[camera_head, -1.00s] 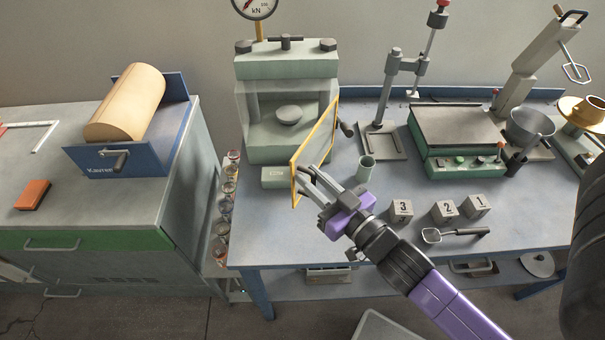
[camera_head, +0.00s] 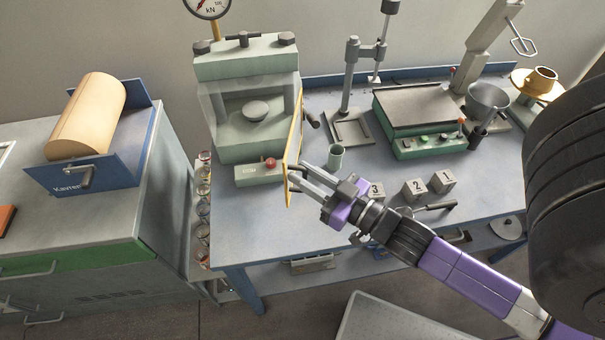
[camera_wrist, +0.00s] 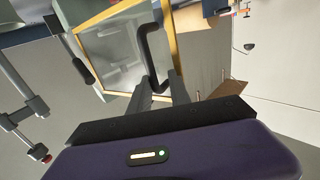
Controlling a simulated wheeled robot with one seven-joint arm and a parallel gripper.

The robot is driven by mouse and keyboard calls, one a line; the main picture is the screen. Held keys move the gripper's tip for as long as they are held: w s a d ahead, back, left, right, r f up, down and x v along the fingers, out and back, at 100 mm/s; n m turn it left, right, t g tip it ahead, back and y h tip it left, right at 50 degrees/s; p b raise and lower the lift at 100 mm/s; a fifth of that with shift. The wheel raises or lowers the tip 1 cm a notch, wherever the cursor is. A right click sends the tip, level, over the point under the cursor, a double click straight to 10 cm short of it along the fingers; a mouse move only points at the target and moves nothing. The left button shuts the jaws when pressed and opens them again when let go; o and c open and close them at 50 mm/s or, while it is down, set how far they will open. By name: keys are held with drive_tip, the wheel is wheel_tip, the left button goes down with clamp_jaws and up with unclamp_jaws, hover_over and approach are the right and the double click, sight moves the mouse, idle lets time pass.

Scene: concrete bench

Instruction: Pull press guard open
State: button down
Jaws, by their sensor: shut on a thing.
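The press (camera_head: 246,95) is a pale green frame with a round platen inside, at the back left of the blue bench. Its guard (camera_head: 294,135) is a clear panel in a yellow frame, swung out from the press's right side and seen nearly edge-on. In the wrist view the guard (camera_wrist: 109,47) shows broadly, with a dark bar handle (camera_wrist: 150,50) on it. My gripper (camera_head: 297,176) is at the guard's near edge, its fingers shut on the handle. The handle's grip point also shows between the fingers (camera_wrist: 160,92) in the wrist view. The press front is uncovered.
A red knob (camera_head: 270,162) sits on the press's front box. A green cup (camera_head: 335,157), numbered blocks (camera_head: 414,189) and a stand (camera_head: 350,125) are to the right. A blue holder with a tan roll (camera_head: 87,115) is on the left cabinet. The bench front left is clear.

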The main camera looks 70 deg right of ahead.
drive_tip(key=shift+s+d+h, duration=0.2)
drive_tip(key=shift+d+h, duration=0.1)
drive_tip(key=shift+d, duration=0.45)
drive_tip(key=c, duration=1.5)
unclamp_jaws()
drive_tip(key=shift+d, duration=0.15)
drive_tip(key=b+v, duration=0.2)
drive_tip(key=v, duration=0.5)
drive_tip(key=shift+s+a, duration=0.35)
